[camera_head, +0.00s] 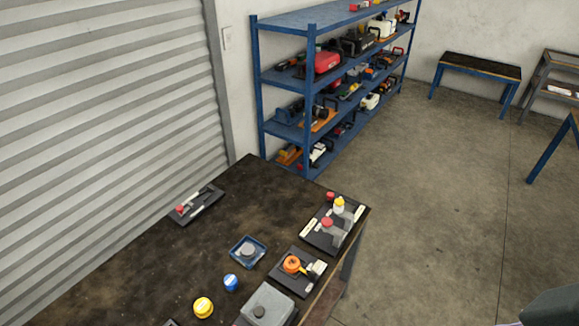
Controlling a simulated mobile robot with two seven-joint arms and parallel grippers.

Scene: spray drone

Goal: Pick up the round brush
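I cannot clearly pick out the round brush. On the dark worktable (165,262), a small black tray (212,191) at the far left edge holds a red-ended piece (180,209) and a thin light rod; they are too small to tell if one is a brush. A blue square dish (235,255) holds a grey round piece (248,250), also unclear. Neither gripper shows. A dark grey shape at the bottom right corner may be part of my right arm.
A black board (318,237) with red, yellow and grey parts lies at the right edge. Nearer are an orange round part (291,264) on a black plate, blue (231,283) and yellow (203,307) caps, and a grey box (270,307). A blue shelf (311,75) stands behind.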

